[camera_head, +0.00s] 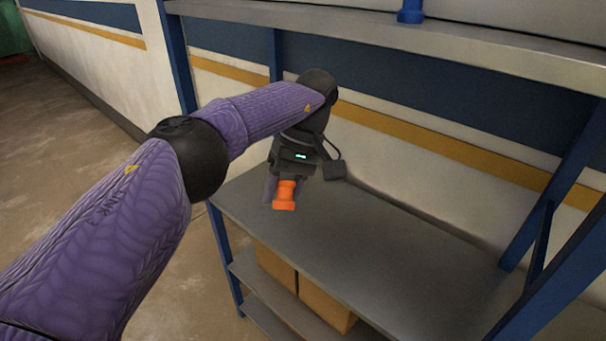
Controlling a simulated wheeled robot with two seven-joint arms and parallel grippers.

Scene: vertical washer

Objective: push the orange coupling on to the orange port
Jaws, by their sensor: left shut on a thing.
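The orange coupling (285,194) is a small bright orange cylinder with a wider lower end. My left gripper (278,186) is shut on it and holds it over the left end of the grey shelf top, close to its front left edge. The fingers are mostly hidden behind the coupling and the dark wrist. The orange port does not show in this view. My right gripper is not in view.
The grey shelf top (370,250) is bare to the right. Blue posts (178,60) and an upper shelf (400,45) frame it, with a wall behind. Cardboard boxes (325,303) sit on a lower shelf. Open floor (60,130) lies to the left.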

